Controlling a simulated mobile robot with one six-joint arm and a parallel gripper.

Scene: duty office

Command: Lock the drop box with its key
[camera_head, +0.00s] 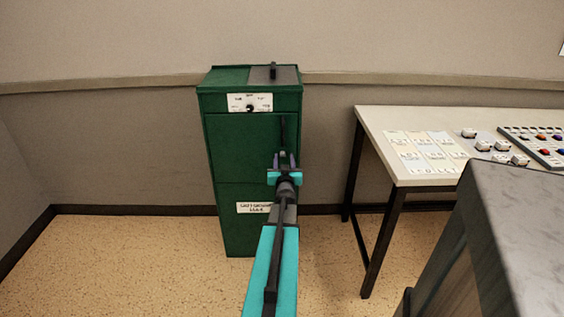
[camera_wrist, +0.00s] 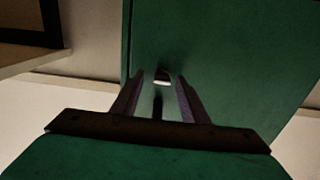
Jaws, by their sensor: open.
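The drop box (camera_head: 229,160) is a tall green cabinet against the wall. A white plate (camera_head: 236,101) with small lettering is near its top, with a small dark round spot (camera_head: 250,108) at its lower edge. I cannot tell whether that is a lock, a knob or a key. A dark upright handle (camera_head: 283,130) is on the front's right side. My gripper (camera_head: 284,158) is open just below the handle. In the wrist view, a small pale piece (camera_wrist: 161,77) shows between the open fingers against the green front (camera_wrist: 225,60); I cannot tell what it is. No key is clearly visible.
A dark panel with a black upright piece (camera_head: 273,71) is on the box's top. A white table (camera_head: 375,120) with cards and switch blocks (camera_head: 484,145) stands to the right. A grey-topped unit (camera_head: 525,215) is at the near right. The floor left of the box is clear.

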